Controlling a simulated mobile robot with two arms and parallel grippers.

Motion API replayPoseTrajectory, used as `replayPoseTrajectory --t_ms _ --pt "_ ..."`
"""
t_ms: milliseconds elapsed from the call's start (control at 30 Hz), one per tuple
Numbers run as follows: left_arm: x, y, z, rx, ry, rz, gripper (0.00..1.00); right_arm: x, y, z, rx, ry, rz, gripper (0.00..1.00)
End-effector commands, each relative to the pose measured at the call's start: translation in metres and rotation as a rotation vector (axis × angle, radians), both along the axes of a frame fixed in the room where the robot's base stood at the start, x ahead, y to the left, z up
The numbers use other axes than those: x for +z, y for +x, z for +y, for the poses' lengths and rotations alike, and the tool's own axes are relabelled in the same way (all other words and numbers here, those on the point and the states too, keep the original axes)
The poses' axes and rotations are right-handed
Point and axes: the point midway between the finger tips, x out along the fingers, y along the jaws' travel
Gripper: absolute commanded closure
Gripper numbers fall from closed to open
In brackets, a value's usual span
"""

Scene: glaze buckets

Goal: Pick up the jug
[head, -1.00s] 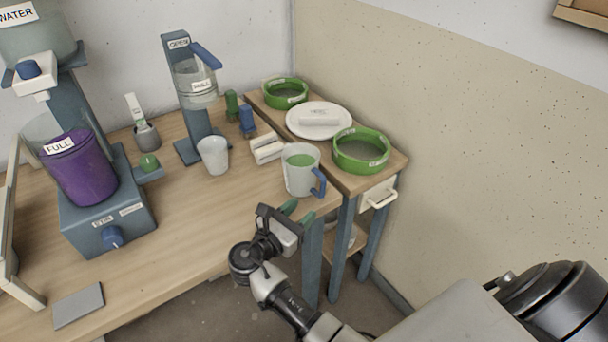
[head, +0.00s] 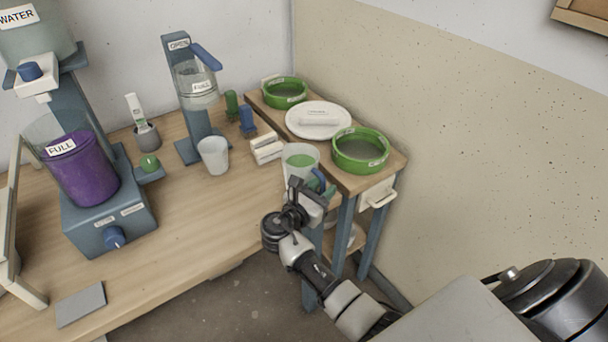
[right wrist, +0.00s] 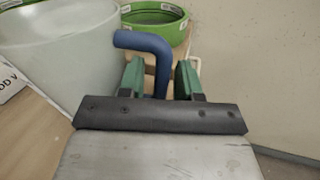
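My right gripper (head: 322,188) is at the handle in the head view. In the right wrist view my right gripper (right wrist: 160,80) is open, with a small gap seen on either side of the handle. My left gripper is not in view.
A clear cup (head: 213,155) and white blocks (head: 266,148) stand left of the jug. Green-rimmed sieves (head: 360,150) and a white plate (head: 345,121) lie on the side table behind it. A blue mixer with a purple bucket (head: 82,172) stands at the left.

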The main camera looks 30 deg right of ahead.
Motion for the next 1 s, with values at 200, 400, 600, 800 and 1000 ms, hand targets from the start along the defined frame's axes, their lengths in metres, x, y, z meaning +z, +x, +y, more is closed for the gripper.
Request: replayPoseTrajectory --t_ms 200,400,600,800,1000 --pt "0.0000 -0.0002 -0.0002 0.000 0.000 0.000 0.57 -0.0001 -0.0003 0.0002 0.000 0.000 0.000 1.00" --pt "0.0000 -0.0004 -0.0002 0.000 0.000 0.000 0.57 -0.0002 -0.0003 0.0003 0.000 0.000 0.001 1.00" --pt "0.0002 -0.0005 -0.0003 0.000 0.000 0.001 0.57 0.0018 0.0003 0.0003 0.000 -0.001 -0.005 1.00" --pt "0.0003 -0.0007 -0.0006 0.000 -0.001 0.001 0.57 0.0028 0.0002 0.0003 0.000 -0.002 -0.004 1.00" --pt "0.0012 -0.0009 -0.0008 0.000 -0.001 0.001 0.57 0.0095 0.0003 0.0003 0.000 -0.001 -0.005 1.00"
